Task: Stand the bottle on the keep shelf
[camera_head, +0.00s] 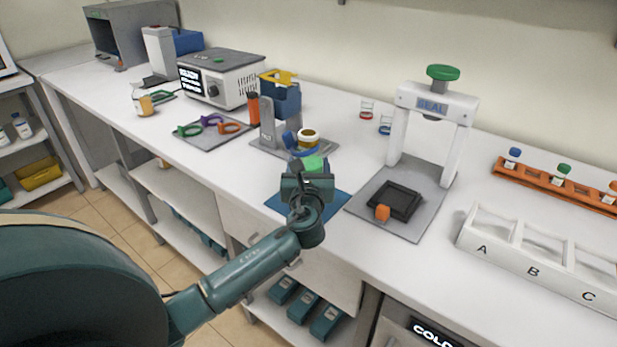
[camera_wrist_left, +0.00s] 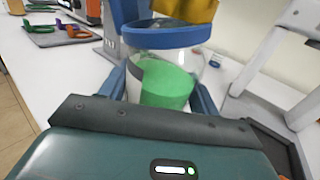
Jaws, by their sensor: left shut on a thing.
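My left gripper (camera_head: 309,172) is shut on a clear bottle with a blue rim and a large green patch (camera_wrist_left: 165,75), seen between its blue fingers in the left wrist view. In the head view the gripper hides much of the bottle; its green part (camera_head: 314,162) shows just beyond the gripper, over the bench near the blue mat. A rack at the far left has a shelf (camera_head: 35,139) with small bottles; I see no label telling whether it is the keep shelf. My right gripper is not in view.
A grey and blue stand (camera_head: 267,133) with a yellow top is just beyond the bottle. A blue mat (camera_head: 330,203) lies near the front edge. A compartment rack (camera_head: 505,250) marked A, B, C is at right.

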